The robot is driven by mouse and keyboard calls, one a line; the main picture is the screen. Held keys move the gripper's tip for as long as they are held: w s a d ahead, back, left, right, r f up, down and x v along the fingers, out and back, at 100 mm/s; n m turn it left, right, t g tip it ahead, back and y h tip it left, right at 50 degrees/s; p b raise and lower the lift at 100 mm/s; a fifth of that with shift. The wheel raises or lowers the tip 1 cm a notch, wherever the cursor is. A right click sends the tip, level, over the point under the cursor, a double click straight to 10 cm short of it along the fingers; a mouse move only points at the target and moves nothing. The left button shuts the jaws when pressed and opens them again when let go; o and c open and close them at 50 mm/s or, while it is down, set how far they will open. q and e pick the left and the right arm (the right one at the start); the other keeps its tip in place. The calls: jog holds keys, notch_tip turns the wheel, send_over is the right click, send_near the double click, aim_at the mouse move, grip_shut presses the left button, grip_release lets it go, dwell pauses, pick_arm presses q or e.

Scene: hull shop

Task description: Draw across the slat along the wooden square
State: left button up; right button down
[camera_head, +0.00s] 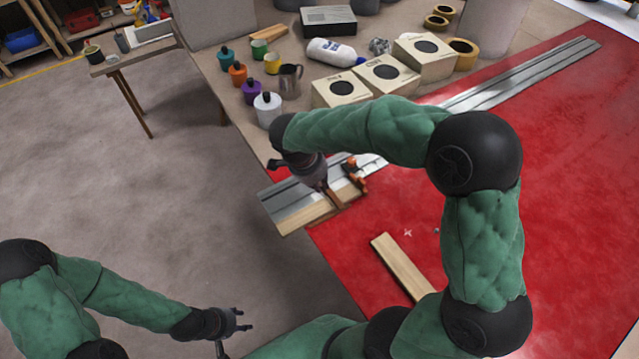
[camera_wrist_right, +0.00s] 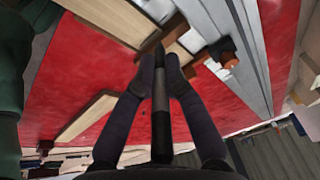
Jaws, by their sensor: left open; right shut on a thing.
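The pale wooden slat (camera_head: 300,215) lies at the near-left edge of the red surface, beside the metal rail. It also shows in the right wrist view (camera_wrist_right: 110,17). The brown wooden square (camera_head: 347,194) lies across the slat and shows in the wrist view (camera_wrist_right: 173,29). My right gripper (camera_head: 326,189) is shut on a dark marker (camera_wrist_right: 160,95) with a grey band, its tip pointing at the slat beside the square. I cannot tell whether the tip touches. My left gripper (camera_head: 237,336) is open and empty, low over the floor at bottom left.
An orange clamp (camera_head: 354,173) sits by the square on the metal rail (camera_head: 520,75). A loose board (camera_head: 402,266) lies on the red surface (camera_head: 560,170). Pots, a bottle (camera_head: 336,52) and boxes (camera_head: 386,73) crowd the far side.

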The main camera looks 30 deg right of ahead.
jog(key=shift+r+p, duration=2.85)
jog(key=shift+r, duration=2.5)
jog(key=shift+f, duration=0.1)
